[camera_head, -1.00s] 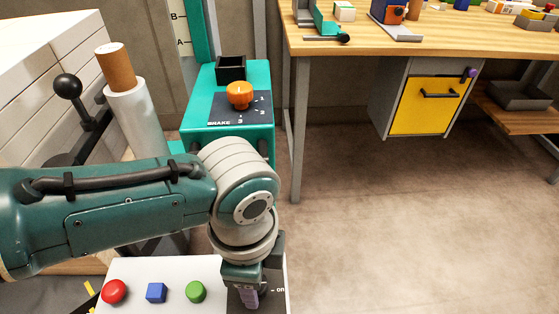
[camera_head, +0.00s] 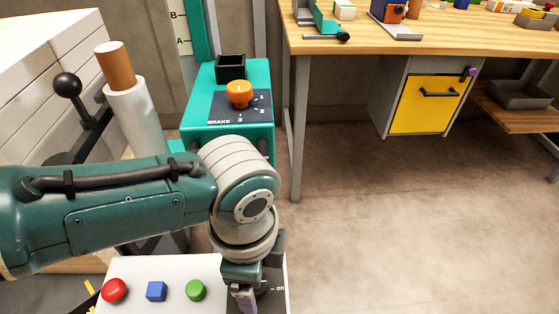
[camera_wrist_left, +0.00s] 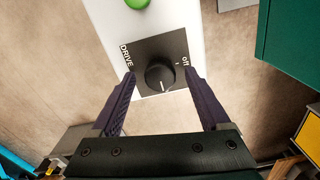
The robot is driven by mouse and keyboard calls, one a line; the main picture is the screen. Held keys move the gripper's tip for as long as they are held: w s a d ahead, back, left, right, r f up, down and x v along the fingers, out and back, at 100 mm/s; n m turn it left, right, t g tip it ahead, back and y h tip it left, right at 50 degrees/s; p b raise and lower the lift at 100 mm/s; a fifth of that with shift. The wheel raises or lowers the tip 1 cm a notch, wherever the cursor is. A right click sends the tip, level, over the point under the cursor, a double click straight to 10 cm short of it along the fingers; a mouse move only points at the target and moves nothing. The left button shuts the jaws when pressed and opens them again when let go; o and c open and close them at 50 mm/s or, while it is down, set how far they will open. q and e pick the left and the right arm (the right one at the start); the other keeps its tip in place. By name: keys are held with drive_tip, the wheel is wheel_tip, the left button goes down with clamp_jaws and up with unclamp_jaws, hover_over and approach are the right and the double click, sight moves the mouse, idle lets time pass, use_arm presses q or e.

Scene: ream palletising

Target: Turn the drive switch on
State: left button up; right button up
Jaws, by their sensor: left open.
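The drive switch is a round black knob (camera_wrist_left: 160,77) on a dark plate (camera_wrist_left: 148,50) marked DRIVE and off. A pale pointer mark shows on the knob, turned away from the "off" label. In the head view the plate's "on" label (camera_head: 279,289) shows at the right, and the knob is mostly hidden by my left gripper. My left gripper (camera_wrist_left: 160,74) is open, with its purple fingers apart on either side of the knob. In the head view the gripper (camera_head: 245,297) points down at the panel. My right gripper is not in view.
The white panel (camera_head: 128,270) also carries a red button (camera_head: 114,291), a blue one (camera_head: 157,292) and a green one (camera_head: 196,291). Behind stands a teal box with an orange BRAKE knob (camera_head: 239,93). A workbench (camera_head: 430,40) is at the back right; the floor before it is clear.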

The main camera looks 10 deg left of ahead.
use_arm(q)
wheel_tip(320, 180, up, 10)
drive_tip(key=p, duration=0.4)
idle(0.3)
